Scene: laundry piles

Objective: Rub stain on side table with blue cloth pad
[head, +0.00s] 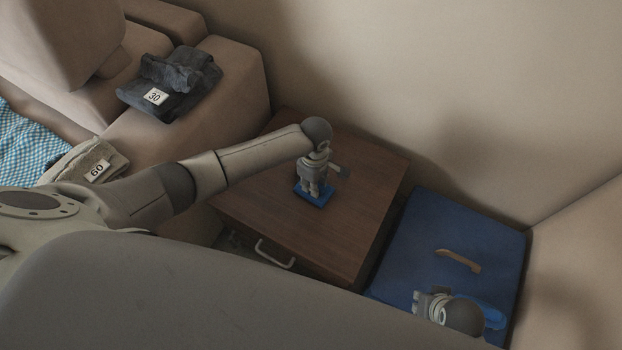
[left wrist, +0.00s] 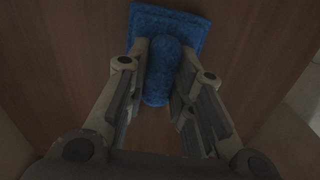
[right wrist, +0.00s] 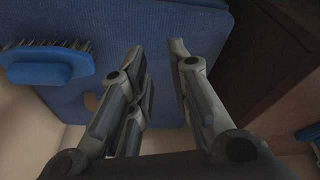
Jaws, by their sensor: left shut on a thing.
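The blue cloth pad (head: 323,198) lies on the brown wooden side table (head: 350,235), seemingly flat on its top. My left gripper (head: 310,190) points down over it and is shut on its raised grip. In the left wrist view the pad (left wrist: 167,22) shows between and beyond the fingers (left wrist: 162,70). I see no stain on the visible tabletop; the part under the pad and gripper is hidden. My right gripper (head: 424,302) hangs over the blue lidded box; in the right wrist view its fingers (right wrist: 157,48) are apart with nothing between them.
The blue box (head: 405,250) with a tan handle (head: 460,261) stands right of the table. A blue brush (right wrist: 45,68) lies on it. A sofa (head: 225,90) at left holds dark folded cloth (head: 185,75) marked 30 and beige cloth (head: 110,155) marked 60. Walls close the back and right.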

